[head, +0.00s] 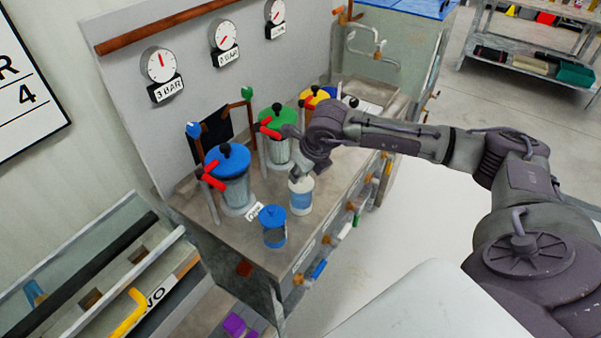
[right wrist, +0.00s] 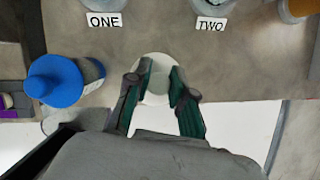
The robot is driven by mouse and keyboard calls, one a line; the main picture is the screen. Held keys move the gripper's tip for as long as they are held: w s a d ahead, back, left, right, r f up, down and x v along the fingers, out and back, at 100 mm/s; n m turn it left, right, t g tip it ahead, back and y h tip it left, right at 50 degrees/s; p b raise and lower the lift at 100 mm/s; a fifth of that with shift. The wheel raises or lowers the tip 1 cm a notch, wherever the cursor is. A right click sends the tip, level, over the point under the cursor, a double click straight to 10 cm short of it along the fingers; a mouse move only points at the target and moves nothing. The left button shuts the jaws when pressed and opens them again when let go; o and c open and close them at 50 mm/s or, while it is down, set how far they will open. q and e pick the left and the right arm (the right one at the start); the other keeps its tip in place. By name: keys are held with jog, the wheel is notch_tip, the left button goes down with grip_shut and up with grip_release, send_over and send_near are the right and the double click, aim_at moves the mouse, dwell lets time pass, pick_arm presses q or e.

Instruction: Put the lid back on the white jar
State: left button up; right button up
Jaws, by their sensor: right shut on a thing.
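The white jar (head: 301,199), with a pale blue band, stands near the front edge of the pump bench. My right gripper (head: 300,173) is directly above it, pointing down. In the right wrist view my right gripper (right wrist: 161,92) is shut on the round white lid (right wrist: 156,66), whose middle part sits between the fingers. The lid is over the jar's top, and I cannot tell whether it rests on the rim or is just above it. The jar's body is hidden under the lid in the wrist view. My left gripper is not in view.
A jar with a blue lid (head: 272,217) stands left of the white jar and also shows in the wrist view (right wrist: 53,80). Pumps with blue (head: 229,170) and green (head: 278,125) tops stand behind. Valve handles (head: 343,232) line the bench front.

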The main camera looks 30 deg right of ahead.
jog(key=o, duration=1.4)
jog(key=shift+r+p, duration=1.65)
jog(key=shift+r, duration=1.9)
jog(key=shift+c, duration=0.4)
grip_shut()
